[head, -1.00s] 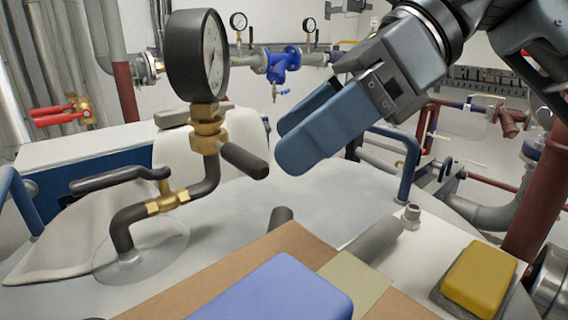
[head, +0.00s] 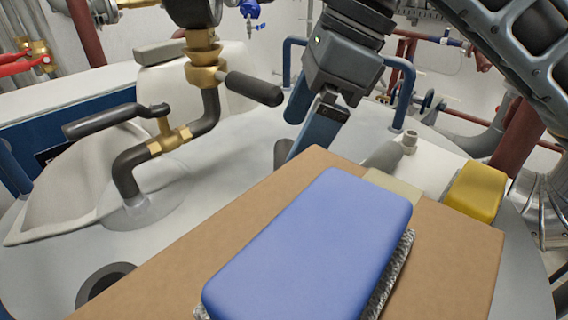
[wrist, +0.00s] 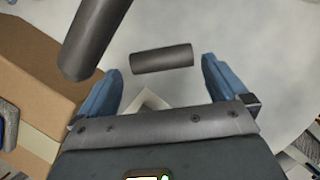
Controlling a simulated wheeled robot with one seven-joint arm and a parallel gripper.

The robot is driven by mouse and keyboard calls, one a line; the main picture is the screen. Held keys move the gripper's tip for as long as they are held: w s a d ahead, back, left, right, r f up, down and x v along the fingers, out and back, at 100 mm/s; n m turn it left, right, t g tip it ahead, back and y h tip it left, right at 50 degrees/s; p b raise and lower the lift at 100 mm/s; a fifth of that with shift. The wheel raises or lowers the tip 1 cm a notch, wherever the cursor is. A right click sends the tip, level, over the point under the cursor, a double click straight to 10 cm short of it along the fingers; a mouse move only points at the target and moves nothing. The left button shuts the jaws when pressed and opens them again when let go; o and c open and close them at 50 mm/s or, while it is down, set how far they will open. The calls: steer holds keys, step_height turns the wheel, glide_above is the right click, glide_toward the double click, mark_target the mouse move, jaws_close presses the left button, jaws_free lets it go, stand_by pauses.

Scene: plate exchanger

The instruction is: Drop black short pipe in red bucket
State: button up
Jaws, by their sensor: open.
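The black short pipe (wrist: 162,59) lies on the pale curved tank top, centred ahead of my gripper's fingers in the wrist view. In the head view a dark pipe end (head: 283,153) shows beside the fingers, partly hidden by them and the box. My gripper (head: 302,125) is open and points down above the tank, behind the cardboard box. Its two blue fingers (wrist: 160,72) are spread wide with nothing held between them. I see no red bucket in either current view.
A cardboard box (head: 445,235) with a blue sponge (head: 315,245) fills the front. A yellow sponge (head: 474,192) sits at right. A dark valve handle (head: 254,88) sticks out near the gripper; a similar dark cylinder (wrist: 93,38) looms in the wrist view. Blue handrails stand behind.

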mark_target(286, 155)
steer(key=x, duration=0.3)
steer(key=shift+f, duration=0.3)
steer(key=c, duration=1)
steer(key=shift+w+r, duration=0.1)
steer(key=shift+r, duration=0.05)
